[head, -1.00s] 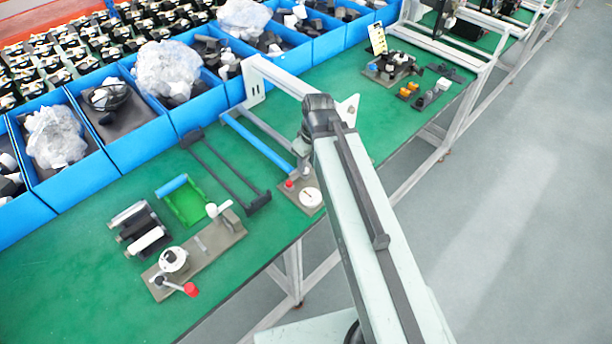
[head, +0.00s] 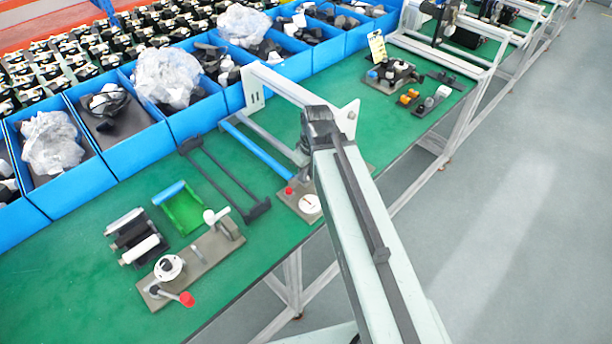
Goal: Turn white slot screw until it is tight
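A white round disc (head: 310,204) with a small mark across its face sits on a brown plate (head: 297,198) at the bench's front edge. It looks like the slot screw, but it is too small to be sure. A red knob (head: 289,190) is on the same plate, to its left. My pale arm comes up from the bottom right, and its dark joint is above and beyond the disc. A grey part below that joint reaches down near the plate. The fingertips are not distinguishable, so open or shut is unclear, as is any contact with the disc.
A fixture with a white round top (head: 168,268) and red-ended lever (head: 187,299) lies on the green bench (head: 60,270) at left. Black and white rollers (head: 137,238), a green tray (head: 185,218) and a black frame (head: 259,210) lie nearby. Blue bins (head: 135,155) line the back.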

